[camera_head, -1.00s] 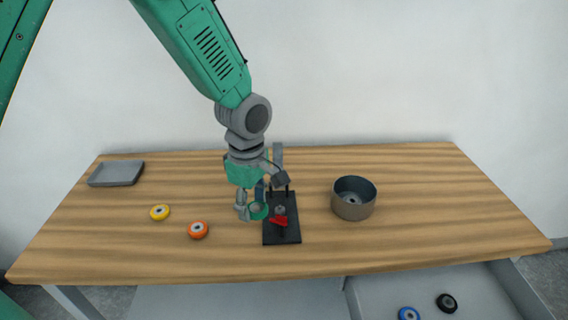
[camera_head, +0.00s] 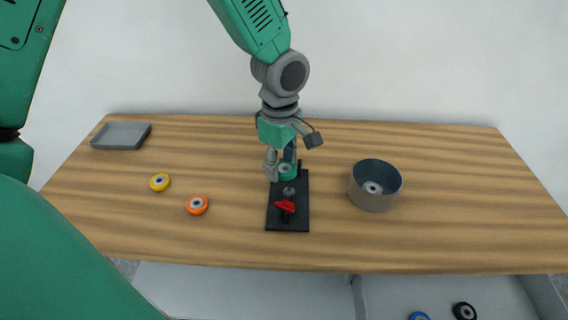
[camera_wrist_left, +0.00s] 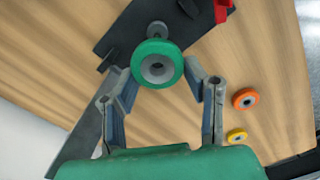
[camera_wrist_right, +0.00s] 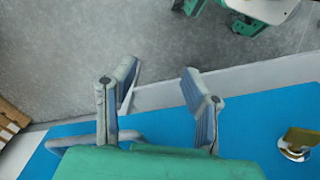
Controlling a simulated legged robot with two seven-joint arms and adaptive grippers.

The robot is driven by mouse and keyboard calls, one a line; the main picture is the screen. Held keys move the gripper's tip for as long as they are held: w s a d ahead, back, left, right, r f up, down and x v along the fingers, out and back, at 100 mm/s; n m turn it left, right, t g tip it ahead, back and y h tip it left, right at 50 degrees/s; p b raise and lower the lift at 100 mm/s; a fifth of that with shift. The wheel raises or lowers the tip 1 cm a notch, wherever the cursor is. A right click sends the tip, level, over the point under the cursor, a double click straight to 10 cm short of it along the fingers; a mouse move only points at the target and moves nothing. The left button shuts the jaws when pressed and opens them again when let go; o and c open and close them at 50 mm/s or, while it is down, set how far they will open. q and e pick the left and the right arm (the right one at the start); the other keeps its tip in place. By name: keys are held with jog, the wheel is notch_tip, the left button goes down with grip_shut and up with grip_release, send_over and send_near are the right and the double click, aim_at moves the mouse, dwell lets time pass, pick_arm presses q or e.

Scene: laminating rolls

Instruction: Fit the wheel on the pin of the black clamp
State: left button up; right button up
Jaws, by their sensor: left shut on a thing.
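My left gripper (camera_head: 280,168) is shut on a green wheel (camera_head: 287,172), its dark hole facing up. In the left wrist view the wheel (camera_wrist_left: 157,63) sits between the two fingertips. The black clamp (camera_head: 279,219) stands on the table with a red lever (camera_head: 285,207) and a grey pin (camera_head: 289,191). The wheel is just beyond the pin in the head view. In the left wrist view the wheel is just below the pin (camera_wrist_left: 157,30) and seems apart from it; the height gap is unclear. My right gripper (camera_wrist_right: 160,80) is open and empty, shown only in its wrist view.
A round grey bowl (camera_head: 374,199) with a wheel inside stands right of the clamp. A yellow wheel (camera_head: 160,182), an orange wheel (camera_head: 196,205) and a grey tray (camera_head: 121,136) lie to the left. A blue surface (camera_wrist_right: 250,115) is under my right gripper.

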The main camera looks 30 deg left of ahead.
aim_at(285, 188)
pick_arm(q)
jog(key=shift+f, duration=0.4)
jog(key=shift+s+d+f+b, duration=0.1)
jog(key=shift+d+f+b, duration=0.2)
jog(key=shift+d+b, duration=0.3)
jog(key=shift+d+f+b, duration=0.3)
jog(key=shift+d+b, duration=0.25)
jog(key=shift+b, duration=0.05)
jog(key=shift+f+b, duration=0.2)
jog(key=shift+b, duration=0.1)
jog(key=shift+a+f+b, duration=0.4)
jog(key=shift+f+b, duration=0.05)
jog(key=shift+f, duration=0.05)
jog(key=shift+a+f, duration=0.3)
jog(key=shift+a, duration=0.1)
jog(key=shift+c, duration=0.5)
jog(key=shift+s+f, duration=0.1)
jog(key=shift+s, duration=0.05)
jog(key=shift+c, duration=0.6)
jog(key=shift+w+d+f, duration=0.1)
jog(key=shift+w+d, duration=0.15)
jog(key=shift+d, duration=0.2)
jog(key=o, duration=1.3)
jog(key=shift+s+a, duration=0.1)
jog(key=shift+a, duration=0.15)
pick_arm(e)
jog(key=f, duration=0.4)
jog(key=shift+d+f, duration=0.2)
jog(key=shift+d, duration=0.2)
